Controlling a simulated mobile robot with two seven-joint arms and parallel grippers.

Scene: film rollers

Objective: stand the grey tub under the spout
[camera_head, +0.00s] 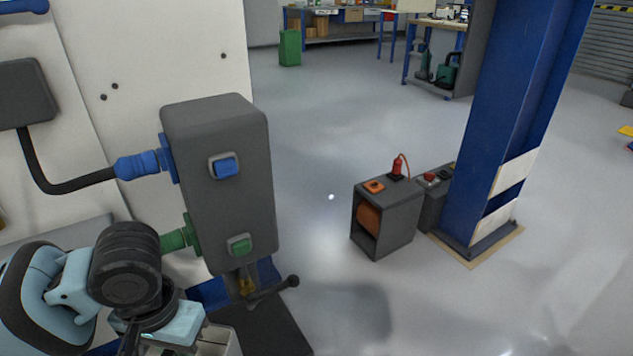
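A tall grey box (218,180) on the white panel has a brass spout (246,282) at its underside, with a black lever handle (274,290) beside it. A pale grey tub (222,344) shows only in part at the bottom edge, left of and nearer than the spout. My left gripper (135,342) is at the bottom left, beside the tub. Its fingers are largely hidden by the wrist and cut off by the frame, so its grip cannot be told. My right gripper is not in view.
A dark surface (265,332) lies below the spout. A blue hose connector (138,166) and a green connector (174,239) join the box's left side. A grey cabinet (398,222) and a blue column (503,130) stand to the right. Open floor lies between.

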